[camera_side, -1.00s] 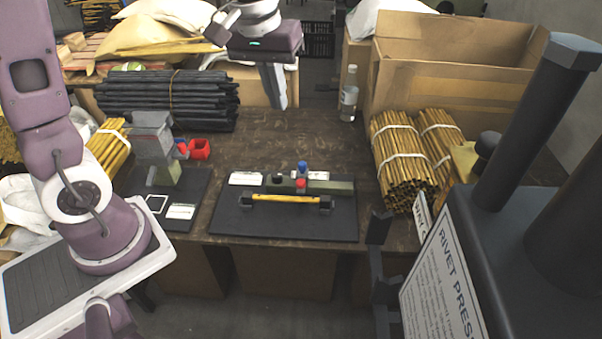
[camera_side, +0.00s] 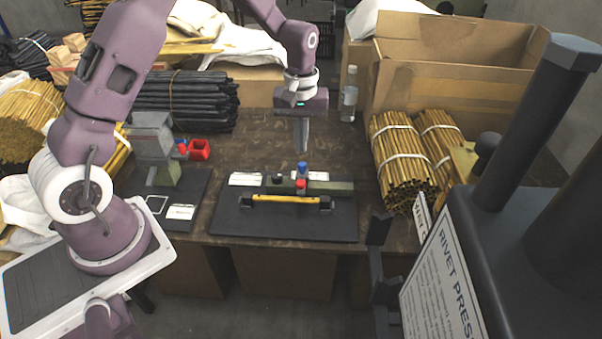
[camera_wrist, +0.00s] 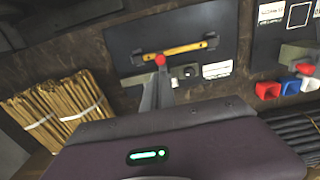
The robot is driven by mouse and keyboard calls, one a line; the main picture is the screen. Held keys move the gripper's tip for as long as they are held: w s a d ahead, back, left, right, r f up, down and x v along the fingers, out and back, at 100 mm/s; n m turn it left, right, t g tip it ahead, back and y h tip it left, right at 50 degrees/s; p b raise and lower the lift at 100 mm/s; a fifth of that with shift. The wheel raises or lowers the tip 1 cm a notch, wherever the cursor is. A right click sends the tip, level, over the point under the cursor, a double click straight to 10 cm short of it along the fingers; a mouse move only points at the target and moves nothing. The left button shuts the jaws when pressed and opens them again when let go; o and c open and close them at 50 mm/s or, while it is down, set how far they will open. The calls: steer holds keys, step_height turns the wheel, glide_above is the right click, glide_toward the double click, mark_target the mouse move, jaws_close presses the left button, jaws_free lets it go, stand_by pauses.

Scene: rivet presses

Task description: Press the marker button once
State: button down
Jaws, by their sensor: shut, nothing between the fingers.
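A dark mat (camera_side: 240,228) carries a yellow bar (camera_side: 287,199) between two dark holders. Behind the bar is a greenish block (camera_side: 341,187) with a red button (camera_side: 300,185), a blue button (camera_side: 302,168) and a black button (camera_side: 277,178). I cannot tell by label which is the marker button. My gripper (camera_side: 302,149) is shut and empty, pointing down above the back of the block, near the blue button and apart from it. In the wrist view the red button (camera_wrist: 160,60) and black button (camera_wrist: 188,72) show beyond my fingers (camera_wrist: 158,92); the blue one is hidden.
A grey press (camera_side: 153,138) stands left, with a red bin (camera_side: 200,150) beside it. Black rods (camera_side: 180,95) lie behind. Bundled tan rods (camera_side: 401,160), a bottle (camera_side: 348,98) and a large rivet press (camera_side: 520,230) stand right. The table between is clear.

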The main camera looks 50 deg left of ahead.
mark_target(300, 183)
step_height(300, 183, down, 11)
steer(key=shift+r, duration=0.15)
steer(key=shift+s+f, duration=0.15)
steer(key=shift+f, duration=1.1)
step_height(300, 183, up, 15)
steer(key=shift+w, duration=0.3)
steer(key=shift+d+f, duration=0.1)
steer(key=shift+f, duration=0.05)
